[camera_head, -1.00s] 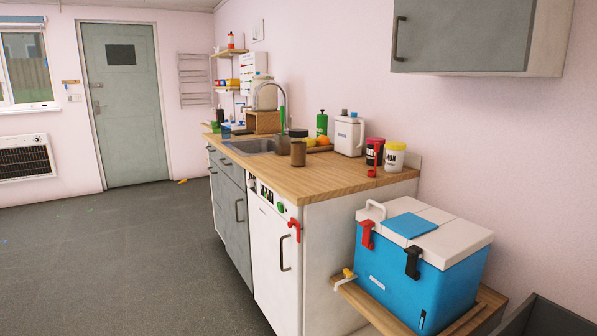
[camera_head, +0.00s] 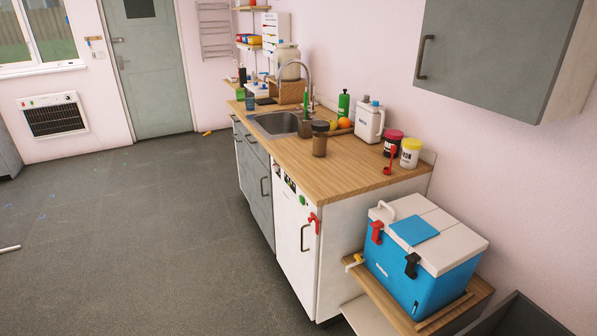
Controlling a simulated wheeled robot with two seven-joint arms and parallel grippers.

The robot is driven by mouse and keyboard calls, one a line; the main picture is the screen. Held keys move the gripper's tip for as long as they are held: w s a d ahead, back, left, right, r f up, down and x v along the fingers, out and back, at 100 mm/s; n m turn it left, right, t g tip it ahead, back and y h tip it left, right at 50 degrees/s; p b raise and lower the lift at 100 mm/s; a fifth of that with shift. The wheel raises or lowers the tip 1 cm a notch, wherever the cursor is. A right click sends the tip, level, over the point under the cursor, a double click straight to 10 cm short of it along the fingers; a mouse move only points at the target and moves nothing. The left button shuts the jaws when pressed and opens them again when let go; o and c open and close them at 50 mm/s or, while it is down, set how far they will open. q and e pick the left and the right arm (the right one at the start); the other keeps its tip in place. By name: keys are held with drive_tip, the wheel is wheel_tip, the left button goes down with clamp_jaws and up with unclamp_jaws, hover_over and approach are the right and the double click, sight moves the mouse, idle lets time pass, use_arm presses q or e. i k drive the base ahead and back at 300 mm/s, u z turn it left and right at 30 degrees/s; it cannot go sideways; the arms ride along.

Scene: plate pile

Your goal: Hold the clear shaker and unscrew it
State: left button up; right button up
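A small shaker (camera_head: 320,143) with a dark lid and a brownish, see-through-looking body stands upright on the wooden counter (camera_head: 340,172), just right of the sink. It is the likeliest clear shaker in view, though it is too small to be sure. Its lid appears to be on. Neither of my grippers is in view, and nothing is touching the shaker.
A sink (camera_head: 275,123) lies left of the shaker. Behind it stand a green bottle (camera_head: 344,104) and a white jug (camera_head: 369,124); red (camera_head: 393,142) and yellow-lidded (camera_head: 410,154) tubs stand right. A blue cooler (camera_head: 405,278) sits on a lower shelf. The floor (camera_head: 150,235) is mostly clear.

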sight(320, 139)
drive_tip(key=u, duration=0.7)
drive_tip(key=i, duration=2.25)
